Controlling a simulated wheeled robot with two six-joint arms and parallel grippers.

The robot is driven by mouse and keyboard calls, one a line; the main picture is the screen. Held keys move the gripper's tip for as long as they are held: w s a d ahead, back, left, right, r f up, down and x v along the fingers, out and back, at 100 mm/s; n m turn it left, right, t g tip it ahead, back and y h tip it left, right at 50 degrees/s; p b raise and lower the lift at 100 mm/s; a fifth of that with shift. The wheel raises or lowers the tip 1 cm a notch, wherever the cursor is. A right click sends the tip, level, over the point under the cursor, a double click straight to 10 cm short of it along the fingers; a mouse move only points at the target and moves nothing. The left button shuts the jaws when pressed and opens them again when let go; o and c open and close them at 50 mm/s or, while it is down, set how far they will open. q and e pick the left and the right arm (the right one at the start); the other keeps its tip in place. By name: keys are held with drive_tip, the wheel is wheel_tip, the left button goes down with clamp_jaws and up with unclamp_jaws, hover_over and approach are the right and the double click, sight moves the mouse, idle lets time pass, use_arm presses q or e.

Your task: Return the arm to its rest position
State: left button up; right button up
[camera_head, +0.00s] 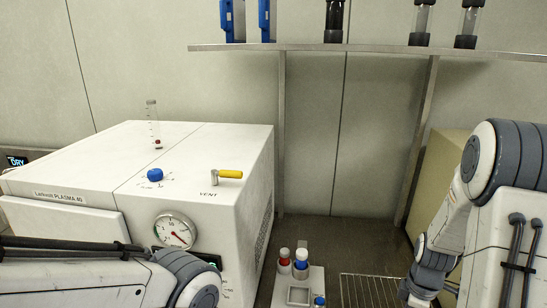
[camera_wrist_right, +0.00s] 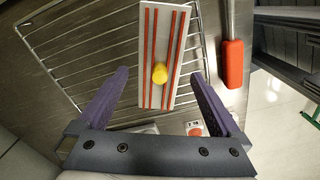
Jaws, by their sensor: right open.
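My right gripper (camera_wrist_right: 158,74) is open in the right wrist view, its two purple fingers spread wide apart. Below and between them is a white plate (camera_wrist_right: 151,88) with red stripes and a yellow knob (camera_wrist_right: 160,73). The plate lies over a wire rack (camera_wrist_right: 85,70), and I see no finger closed on it. In the head view my right arm (camera_head: 460,215) is bent at the right edge and its gripper is out of the picture. My left arm (camera_head: 75,280) lies across the lower left, and its gripper is not seen.
A white plasma machine (camera_head: 85,165) with a yellow vent handle (camera_head: 230,174) and a gauge (camera_head: 174,231) stands at the left. A shelf (camera_head: 375,49) holds tubes above. A small holder (camera_head: 299,291) with red and blue caps stands at front. A red-handled tool (camera_wrist_right: 231,65) lies beside the rack.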

wheel_tip(320, 180, down, 5)
drive_tip(key=shift+r, duration=0.25)
drive_tip(key=shift+w+r, duration=0.1)
drive_tip(key=shift+r, duration=1)
